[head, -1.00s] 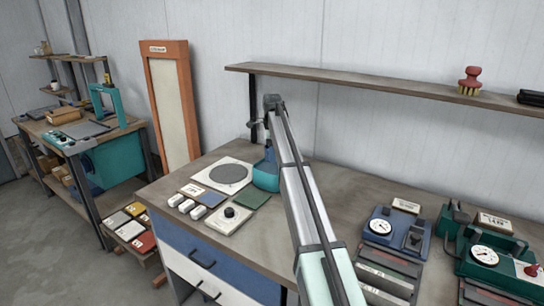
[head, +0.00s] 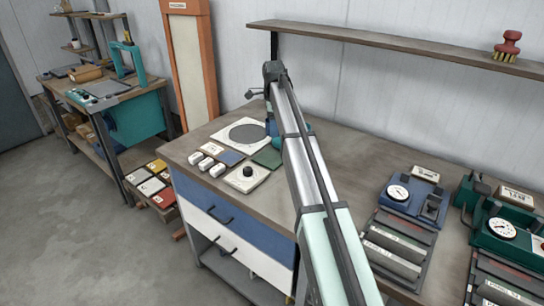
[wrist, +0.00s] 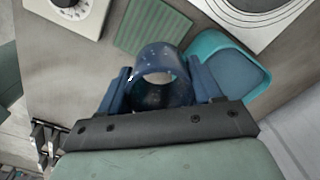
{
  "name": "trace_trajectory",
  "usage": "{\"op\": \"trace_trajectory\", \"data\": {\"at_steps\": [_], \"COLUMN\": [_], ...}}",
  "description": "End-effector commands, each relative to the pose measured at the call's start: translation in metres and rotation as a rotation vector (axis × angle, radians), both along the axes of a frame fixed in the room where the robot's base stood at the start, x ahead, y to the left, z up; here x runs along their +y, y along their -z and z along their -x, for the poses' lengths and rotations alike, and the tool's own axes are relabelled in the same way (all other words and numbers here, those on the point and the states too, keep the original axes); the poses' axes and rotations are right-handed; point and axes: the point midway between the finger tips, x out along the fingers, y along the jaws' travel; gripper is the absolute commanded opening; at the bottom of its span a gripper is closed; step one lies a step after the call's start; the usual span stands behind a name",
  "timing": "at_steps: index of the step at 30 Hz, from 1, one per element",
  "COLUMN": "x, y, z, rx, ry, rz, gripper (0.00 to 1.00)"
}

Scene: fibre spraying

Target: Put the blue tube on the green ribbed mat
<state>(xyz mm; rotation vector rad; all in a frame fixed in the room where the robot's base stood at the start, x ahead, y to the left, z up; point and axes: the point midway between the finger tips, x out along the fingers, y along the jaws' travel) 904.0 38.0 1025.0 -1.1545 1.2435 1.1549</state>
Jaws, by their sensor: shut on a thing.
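The blue tube (wrist: 161,62), a short hollow ring with pale specks, is held between the two blue fingers of my gripper (wrist: 162,88) in the wrist view. Its open end shows. The green ribbed mat (wrist: 152,25) lies on the bench just beyond the tube in that view, partly behind the tube's upper rim. I cannot tell the tube's height above the bench.
A teal tray (wrist: 262,77) with a blue-grey floor sits right of the tube. A white dial box (wrist: 65,14) is left of the mat. A white plate with a grey disc (head: 248,132) lies behind the mat, and a blue mat (head: 230,157) beside it. Gauges stand at right.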

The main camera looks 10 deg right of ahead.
Motion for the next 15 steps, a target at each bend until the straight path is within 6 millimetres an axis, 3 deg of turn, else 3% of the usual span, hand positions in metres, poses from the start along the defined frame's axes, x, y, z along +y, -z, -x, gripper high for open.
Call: {"op": "trace_trajectory", "data": {"at_steps": [2, 7, 15], "x": [0.007, 0.011, 0.011], "y": [0.002, 0.014, 0.056], "z": [0.010, 0.014, 0.014], "rx": [0.000, 0.000, 0.001], "ry": [-0.008, -0.011, -0.011], "rz": [0.000, 0.000, 0.000], "gripper": [0.16, 0.16, 0.16]}}
